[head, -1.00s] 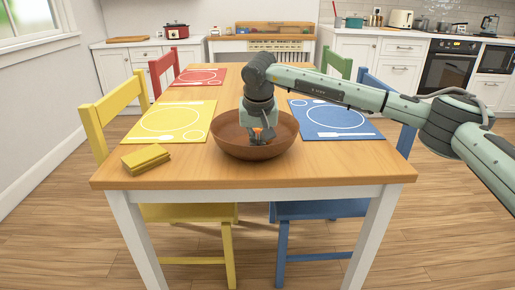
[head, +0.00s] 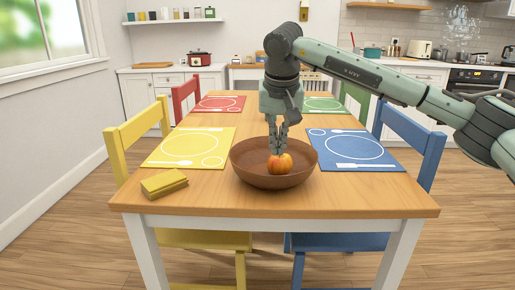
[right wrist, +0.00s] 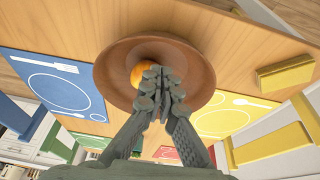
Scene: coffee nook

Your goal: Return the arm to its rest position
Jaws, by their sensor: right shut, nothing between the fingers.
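My right gripper (head: 277,148) is shut and empty. It points down over the brown bowl (head: 246,172) on the wooden table, with its fingertips just above or behind the apple as the head view shows it. The red and yellow apple (head: 279,164) rests in the bowl. In the right wrist view the closed fingers (right wrist: 160,75) partly cover the apple (right wrist: 139,74), and the bowl (right wrist: 112,72) lies beyond them. My right arm reaches in from the right above the blue placemat. My left gripper is not in view.
Yellow folded napkins (head: 163,184) lie at the table's front left. Yellow (head: 190,147), blue (head: 356,150), red (head: 218,104) and green (head: 325,105) placemats surround the bowl. Chairs stand at the sides. The table's front strip (head: 300,204) is clear.

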